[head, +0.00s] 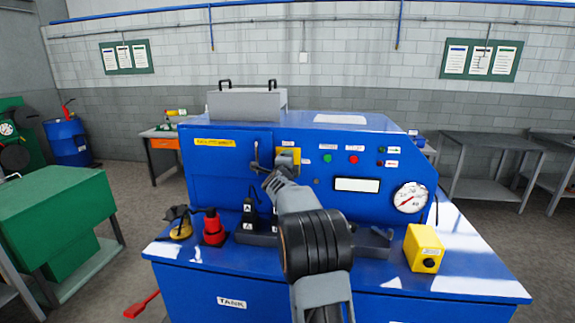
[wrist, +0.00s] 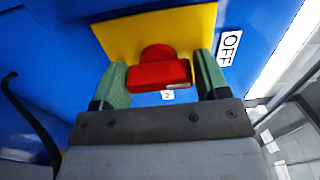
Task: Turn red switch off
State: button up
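The red switch (wrist: 160,74) sits on a yellow plate (wrist: 195,22) on the blue panel in the wrist view. Its bar lies nearly level across that picture. My gripper (wrist: 163,80) is open, with one green finger on each side of the switch. The left finger is very close to the bar; a slim gap shows at the right. In the head view my gripper (head: 268,168) is at the yellow plate (head: 289,154) and hides the switch.
The blue machine (head: 230,180) carries green and red buttons, a display (head: 357,185) and a gauge (head: 411,197) right of my gripper. A red jack (head: 214,228) and a yellow box (head: 423,248) stand on its ledge. A black cable (wrist: 25,115) hangs left in the wrist view.

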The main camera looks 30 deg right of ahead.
jog(key=shift+o, duration=1.4)
jog(key=b+v, duration=0.4)
jog(key=v, duration=1)
jog(key=shift+w, duration=0.1)
jog(key=s+a+f+n+y, duration=0.3)
jog(key=a+n+y, duration=0.3)
jog(key=a+n, duration=0.25)
jog(key=s+a+f+n+y, duration=0.25)
jog(key=a+n+y, duration=0.25)
jog(key=a+n, duration=0.3)
jog(key=s+a+f+n+g, duration=0.3)
jog(key=s+f+n+g, duration=0.1)
jog(key=s, duration=0.5)
jog(key=s+a+f+n+g+y, duration=0.1)
jog(key=s+a+f+n+g, duration=0.1)
jog(key=s+f+n+g, duration=0.2)
jog(key=s+f+n, duration=0.2)
jog(key=s+f, duration=0.2)
jog(key=s, duration=0.2)
jog(key=shift+a+f+g+y, duration=0.3)
jog(key=shift+a+f+g, duration=0.05)
jog(key=shift+a+g, duration=0.05)
